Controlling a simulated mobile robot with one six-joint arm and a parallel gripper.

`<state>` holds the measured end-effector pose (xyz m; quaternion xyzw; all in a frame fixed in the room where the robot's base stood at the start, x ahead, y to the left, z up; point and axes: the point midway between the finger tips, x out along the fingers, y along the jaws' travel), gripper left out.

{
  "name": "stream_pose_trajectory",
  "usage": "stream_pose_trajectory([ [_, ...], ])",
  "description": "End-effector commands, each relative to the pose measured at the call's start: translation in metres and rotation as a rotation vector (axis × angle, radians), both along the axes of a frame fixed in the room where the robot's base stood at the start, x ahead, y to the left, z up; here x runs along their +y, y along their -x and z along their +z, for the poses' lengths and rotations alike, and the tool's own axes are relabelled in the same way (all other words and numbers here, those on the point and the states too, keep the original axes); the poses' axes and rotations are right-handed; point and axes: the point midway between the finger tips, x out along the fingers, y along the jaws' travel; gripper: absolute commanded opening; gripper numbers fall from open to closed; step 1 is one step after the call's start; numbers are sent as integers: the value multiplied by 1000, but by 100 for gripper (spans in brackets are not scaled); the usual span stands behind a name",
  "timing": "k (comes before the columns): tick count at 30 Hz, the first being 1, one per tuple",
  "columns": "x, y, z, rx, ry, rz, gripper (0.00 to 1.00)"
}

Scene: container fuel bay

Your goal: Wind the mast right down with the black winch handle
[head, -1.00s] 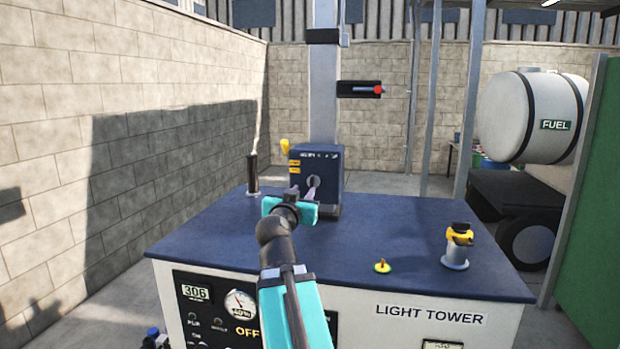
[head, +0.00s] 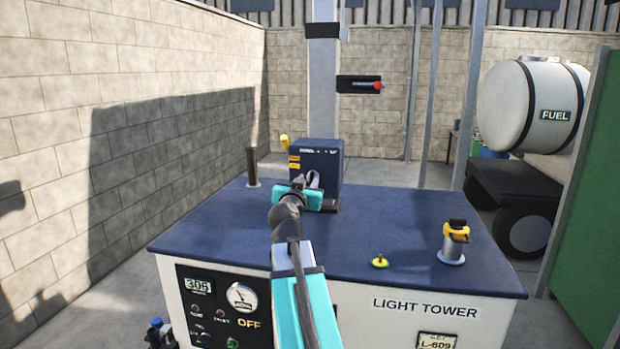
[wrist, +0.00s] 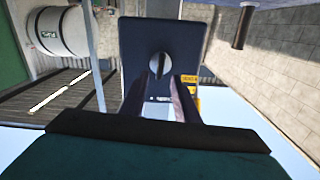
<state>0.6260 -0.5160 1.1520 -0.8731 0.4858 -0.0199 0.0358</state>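The blue winch box (head: 316,160) stands at the foot of the grey mast (head: 323,90) on the light tower's top. In the wrist view the winch box (wrist: 162,38) appears inverted, with a round metal hub (wrist: 157,66) on its face. My gripper (head: 306,181) is in front of the box face. In the wrist view its fingers (wrist: 158,105) are apart, with nothing seen gripped between them; the hub lies beyond. A yellow piece (head: 284,141) shows at the box's left; I cannot tell whether it belongs to a handle. No black winch handle is clearly visible.
A dark upright pipe (head: 252,166) stands left of the box. A yellow-topped post (head: 454,240) and a small yellow knob (head: 380,262) are at right. A black bracket with a red knob (head: 378,86) sits beside the mast.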

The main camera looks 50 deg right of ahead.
Motion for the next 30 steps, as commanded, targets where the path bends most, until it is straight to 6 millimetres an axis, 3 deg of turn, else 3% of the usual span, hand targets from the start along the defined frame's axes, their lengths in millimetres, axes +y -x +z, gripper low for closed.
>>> stream_pose_trajectory([
  [9,-22,-15,1,1,1,1,28],
  [22,-25,-17,0,0,0,1,28],
  [23,-25,-17,0,0,0,1,26],
  [27,-25,-17,0,0,0,2,3],
  [30,-25,-17,0,0,0,2,0],
])
